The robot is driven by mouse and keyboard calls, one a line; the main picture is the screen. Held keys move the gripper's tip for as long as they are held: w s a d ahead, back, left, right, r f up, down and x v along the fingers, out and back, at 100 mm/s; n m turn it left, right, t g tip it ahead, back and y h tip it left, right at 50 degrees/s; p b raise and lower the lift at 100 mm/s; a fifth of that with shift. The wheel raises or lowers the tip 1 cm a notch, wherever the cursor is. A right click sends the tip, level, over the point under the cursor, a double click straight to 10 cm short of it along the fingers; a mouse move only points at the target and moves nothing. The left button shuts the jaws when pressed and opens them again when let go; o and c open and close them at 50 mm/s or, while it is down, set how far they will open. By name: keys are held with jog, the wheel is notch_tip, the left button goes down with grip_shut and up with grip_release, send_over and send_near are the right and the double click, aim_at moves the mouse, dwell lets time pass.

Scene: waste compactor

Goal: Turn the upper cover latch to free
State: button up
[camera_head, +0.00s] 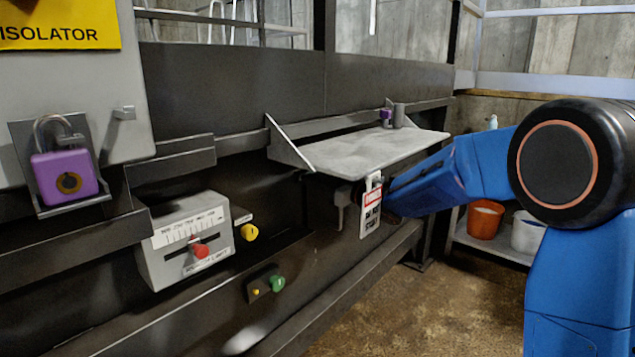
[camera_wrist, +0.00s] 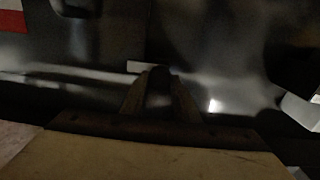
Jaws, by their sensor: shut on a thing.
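In the wrist view, the two fingers of my gripper (camera_wrist: 159,100) are close together around a dark part (camera_wrist: 158,82), apparently the upper cover latch. The view is dim, and the latch's exact shape and angle cannot be told. A small pale label (camera_wrist: 147,67) is just beyond the fingertips on the dark panel. In the head view, my blue arm reaches left to the machine front under the grey shelf. My gripper and the part it holds are hidden there.
A red-and-white tag (camera_head: 370,213) hangs beside my arm, near a grey handle (camera_head: 342,213) under the shelf (camera_head: 375,150). A purple padlock (camera_head: 66,178), a grey control box (camera_head: 187,240) and a green button (camera_head: 277,283) are to the left. Orange (camera_head: 485,221) and white (camera_head: 527,234) buckets stand behind my arm.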

jog(key=shift+s+a+f+n, duration=0.1)
jog(key=shift+f+n, duration=0.05)
jog(key=shift+n, duration=4.25)
jog(key=shift+s+f+n, duration=0.1)
jog(key=shift+n, duration=4.3)
jog(key=o, duration=1.1)
jog(key=shift+c, duration=0.2)
jog(key=v, duration=1.7)
